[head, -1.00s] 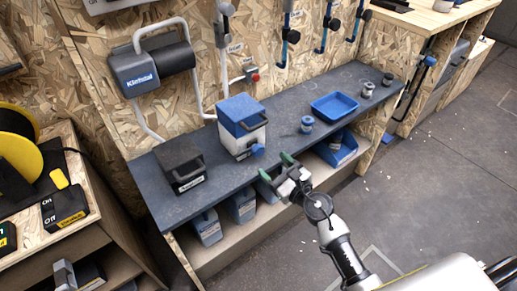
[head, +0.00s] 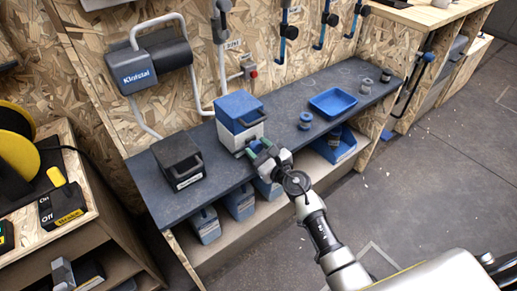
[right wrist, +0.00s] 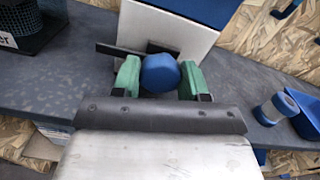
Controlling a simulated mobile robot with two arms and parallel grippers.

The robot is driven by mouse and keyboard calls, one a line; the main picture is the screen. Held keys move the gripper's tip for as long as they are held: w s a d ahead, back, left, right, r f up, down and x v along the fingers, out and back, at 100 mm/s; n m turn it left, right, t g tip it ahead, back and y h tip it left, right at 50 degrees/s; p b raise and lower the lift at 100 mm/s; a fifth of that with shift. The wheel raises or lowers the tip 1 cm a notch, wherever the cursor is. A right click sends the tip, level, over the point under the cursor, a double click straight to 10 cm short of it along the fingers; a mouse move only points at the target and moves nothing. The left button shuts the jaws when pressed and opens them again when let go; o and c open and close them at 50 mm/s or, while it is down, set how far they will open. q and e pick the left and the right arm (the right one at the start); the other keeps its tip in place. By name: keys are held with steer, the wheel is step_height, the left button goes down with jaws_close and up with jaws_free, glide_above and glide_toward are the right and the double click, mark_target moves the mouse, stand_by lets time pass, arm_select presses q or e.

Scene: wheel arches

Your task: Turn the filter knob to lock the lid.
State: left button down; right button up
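The filter box stands on the dark bench with a white body (head: 228,139) and a blue lid (head: 240,108), which sits on top. Its filter knob (right wrist: 160,74) is blue and sticks out from the front; in the head view my right gripper mostly hides it. My right gripper (head: 261,150) is at the box front. In the right wrist view its green fingertips (right wrist: 160,80) stand on either side of the knob, open, with very little room between; firm contact cannot be made out. My left gripper is not in view.
A black box (head: 178,158) stands left of the filter box. A blue tray (head: 333,102) and small jars, one of them blue and white (head: 305,120), stand to the right. The floor in front is clear.

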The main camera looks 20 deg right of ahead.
steer(key=shift+c, duration=1.1)
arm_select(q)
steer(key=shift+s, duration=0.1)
arm_select(e)
steer(key=shift+m, duration=0.3)
steer(key=m+p, duration=0.2)
steer(key=m, duration=0.3)
steer(key=shift+m+p, duration=0.5)
steer(key=shift+m, duration=0.6)
steer(key=m+p, duration=0.1)
steer(key=m, duration=0.4)
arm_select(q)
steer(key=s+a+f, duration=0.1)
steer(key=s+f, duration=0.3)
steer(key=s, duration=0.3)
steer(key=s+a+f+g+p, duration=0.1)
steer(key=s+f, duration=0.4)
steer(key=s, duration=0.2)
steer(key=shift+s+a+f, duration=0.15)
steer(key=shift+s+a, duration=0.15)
arm_select(e)
steer(key=shift+m, duration=2.6)
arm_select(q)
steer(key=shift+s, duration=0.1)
